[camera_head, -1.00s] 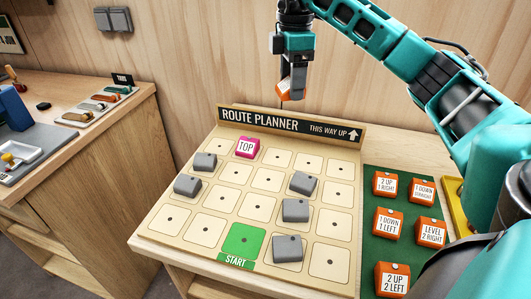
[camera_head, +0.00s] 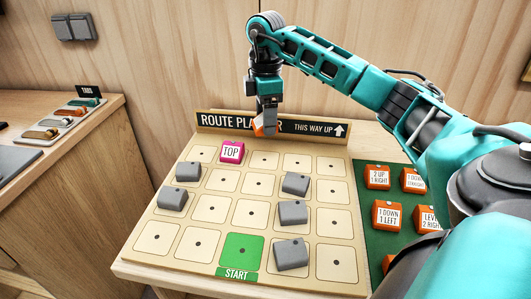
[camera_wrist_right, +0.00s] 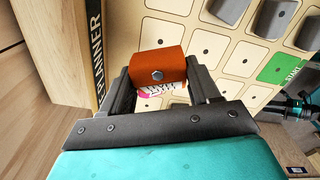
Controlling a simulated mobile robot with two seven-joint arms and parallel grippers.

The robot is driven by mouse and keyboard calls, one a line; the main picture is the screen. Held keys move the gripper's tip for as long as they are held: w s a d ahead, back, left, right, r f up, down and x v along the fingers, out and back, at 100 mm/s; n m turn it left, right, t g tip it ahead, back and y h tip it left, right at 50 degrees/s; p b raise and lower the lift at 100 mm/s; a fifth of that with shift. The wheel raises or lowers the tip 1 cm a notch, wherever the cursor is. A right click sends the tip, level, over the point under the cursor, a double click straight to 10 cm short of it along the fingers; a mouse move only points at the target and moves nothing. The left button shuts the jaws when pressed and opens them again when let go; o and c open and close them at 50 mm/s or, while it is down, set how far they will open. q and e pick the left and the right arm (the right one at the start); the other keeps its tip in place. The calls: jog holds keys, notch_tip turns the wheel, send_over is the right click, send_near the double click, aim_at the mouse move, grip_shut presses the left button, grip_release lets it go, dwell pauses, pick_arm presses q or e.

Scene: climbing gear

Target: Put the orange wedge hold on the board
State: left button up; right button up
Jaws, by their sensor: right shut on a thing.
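My right gripper (camera_head: 267,116) is shut on the orange wedge hold (camera_head: 258,126), above the far edge of the route planner board (camera_head: 185,235). In the right wrist view the orange hold (camera_wrist_right: 157,62) sits between the two dark fingers, its bolt head showing; its label is mostly hidden. The hold is apart from the board. The board carries several grey holds, including one (camera_head: 295,184) at the right, a pink TOP hold (camera_head: 231,151) in the back row and a green START square (camera_head: 242,250) at the front. My left gripper is not in view.
A green mat (camera_head: 370,228) right of the board holds several labelled orange holds, such as one reading 2 up 1 right (camera_head: 377,176). The sign (camera_head: 310,126) stands along the board's back edge. A side table with a tray of tabs (camera_head: 68,120) is at the left.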

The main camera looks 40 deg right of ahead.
aim_at(266, 159)
notch_tip(266, 159, down, 9)
jog(key=shift+f+b, duration=0.1)
jog(key=shift+b, duration=0.3)
jog(key=shift+f, duration=0.1)
jog(key=o, duration=1.1)
notch_tip(266, 159, up, 12)
jog(key=shift+r+p, duration=0.15)
jog(key=shift+p, duration=0.5)
jog(key=shift+s, duration=0.1)
